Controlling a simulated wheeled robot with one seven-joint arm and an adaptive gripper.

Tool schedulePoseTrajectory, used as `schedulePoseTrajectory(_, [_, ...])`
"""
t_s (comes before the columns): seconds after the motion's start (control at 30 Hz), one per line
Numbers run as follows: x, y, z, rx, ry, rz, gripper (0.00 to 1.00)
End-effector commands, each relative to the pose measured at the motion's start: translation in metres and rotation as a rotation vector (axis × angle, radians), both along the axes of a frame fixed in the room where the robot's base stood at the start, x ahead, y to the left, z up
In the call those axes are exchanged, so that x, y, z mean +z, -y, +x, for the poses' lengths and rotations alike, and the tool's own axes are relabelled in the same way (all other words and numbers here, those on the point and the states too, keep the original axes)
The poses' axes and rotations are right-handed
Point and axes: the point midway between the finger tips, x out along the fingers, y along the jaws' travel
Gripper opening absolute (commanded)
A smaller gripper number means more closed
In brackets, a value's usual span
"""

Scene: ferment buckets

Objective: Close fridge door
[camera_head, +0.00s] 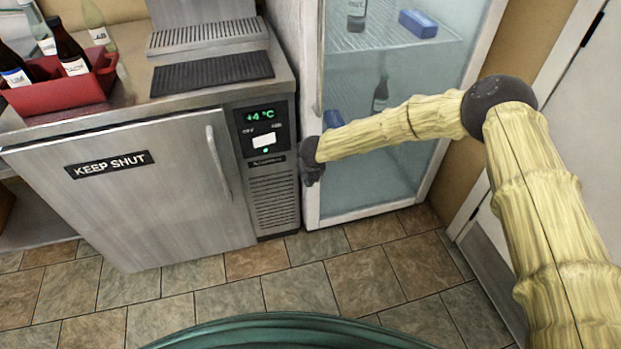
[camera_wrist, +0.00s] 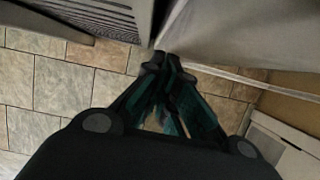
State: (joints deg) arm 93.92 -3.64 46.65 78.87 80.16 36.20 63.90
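The tall fridge with a glass door (camera_head: 395,95) in a white frame stands right of centre in the head view. Its door looks closed or nearly so; I cannot tell if a small gap is left. My gripper (camera_head: 312,172) is low at the left side of this door's frame, beside the control panel of the steel unit. In the wrist view my gripper (camera_wrist: 168,68) has its fingers drawn together, with nothing visible between them. The fingertips are close to the lower edge of a pale panel (camera_wrist: 240,35); contact is unclear.
A low steel unit (camera_head: 120,205) marked "KEEP SHUT" stands at the left, its door appearing closed, with a vertical handle (camera_head: 217,163). A red crate (camera_head: 65,92) with bottles is on its counter. Tiled floor (camera_head: 300,285) is clear in front. A pale door stands at the right.

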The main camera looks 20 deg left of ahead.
Motion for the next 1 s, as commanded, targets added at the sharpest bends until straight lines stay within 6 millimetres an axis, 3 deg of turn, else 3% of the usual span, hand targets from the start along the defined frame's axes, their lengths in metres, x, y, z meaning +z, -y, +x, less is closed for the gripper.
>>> schedulePoseTrajectory(0.03, [0.018,-0.008,0.013,0.004,0.027,0.02,0.0])
schedulePoseTrajectory(0.4, [0.06,0.003,0.001,0.003,0.022,0.015,0.0])
schedulePoseTrajectory(0.7, [0.087,0.01,-0.016,0.008,0.011,0.008,0.0])
schedulePoseTrajectory(1.0, [0.098,0.009,-0.024,0.015,0.007,0.004,0.0])
